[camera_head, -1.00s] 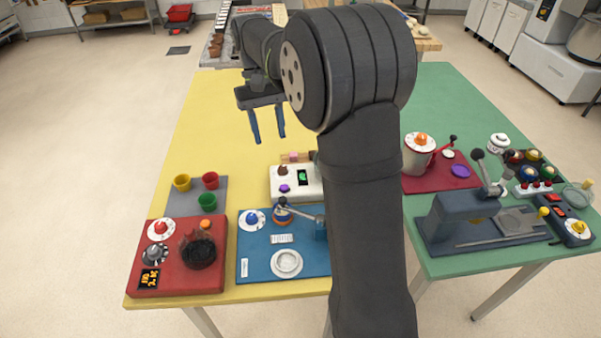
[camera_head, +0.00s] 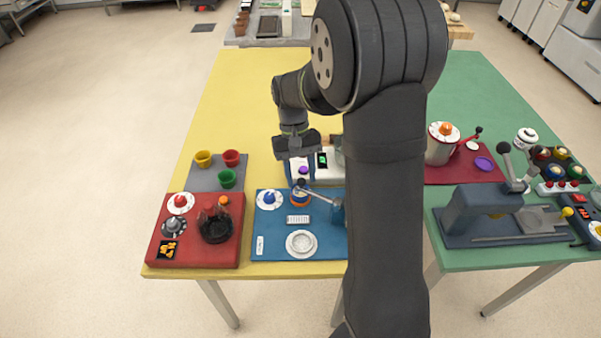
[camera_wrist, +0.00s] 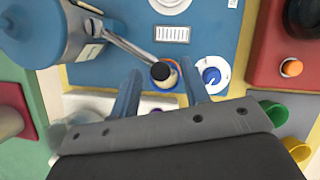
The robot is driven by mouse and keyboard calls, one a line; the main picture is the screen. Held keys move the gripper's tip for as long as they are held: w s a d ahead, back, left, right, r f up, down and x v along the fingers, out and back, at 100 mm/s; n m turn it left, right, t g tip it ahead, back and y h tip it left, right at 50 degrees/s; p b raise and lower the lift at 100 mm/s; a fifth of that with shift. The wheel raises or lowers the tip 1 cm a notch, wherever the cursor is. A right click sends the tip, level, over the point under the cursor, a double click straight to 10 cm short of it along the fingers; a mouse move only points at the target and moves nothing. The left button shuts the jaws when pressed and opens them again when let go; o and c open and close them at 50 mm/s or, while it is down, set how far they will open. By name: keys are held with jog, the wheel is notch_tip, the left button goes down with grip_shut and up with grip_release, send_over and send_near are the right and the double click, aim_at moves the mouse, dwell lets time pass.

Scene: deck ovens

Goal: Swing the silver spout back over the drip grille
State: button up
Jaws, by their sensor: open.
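The silver spout (camera_head: 316,195) reaches left from a blue post (camera_head: 339,212) on the blue base (camera_head: 270,243). Its dark-knobbed tip is over or beside an orange-and-blue round piece (camera_head: 300,198). A pale slotted plate, seemingly the drip grille (camera_head: 298,219), lies in front of the spout, with none of the spout over it. The wrist view also shows the spout (camera_wrist: 128,47) and the grille (camera_wrist: 172,34). My gripper (camera_head: 301,178) is open and empty, just behind the knob in the head view. In the wrist view my fingers (camera_wrist: 161,72) appear either side of the knob; contact is unclear.
A blue-and-white dial (camera_head: 269,200) is left of the knob, and a white round dish (camera_head: 301,242) is in front. A red unit (camera_head: 190,251) and coloured cups (camera_head: 231,158) stand left. A white box (camera_head: 331,164) is close behind, partly hidden by my arm.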

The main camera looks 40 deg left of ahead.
jog(key=shift+c, duration=0.4)
grip_shut()
jog(key=shift+s, duration=0.1)
jog(key=shift+s+d+n+t+h, duration=0.1)
jog(key=shift+s+d+n+t, duration=0.3)
jog(key=shift+s+n, duration=0.45)
jog(key=shift+s+d+n+t+h, duration=0.1)
jog(key=shift+s+d+n+t, duration=0.45)
jog(key=shift+n, duration=0.55)
jog(key=shift+s+d+n+t+h, duration=0.15)
jog(key=shift+s+d+n, duration=0.1)
jog(key=shift+s+n, duration=0.65)
jog(key=shift+o, duration=0.4)
grip_release()
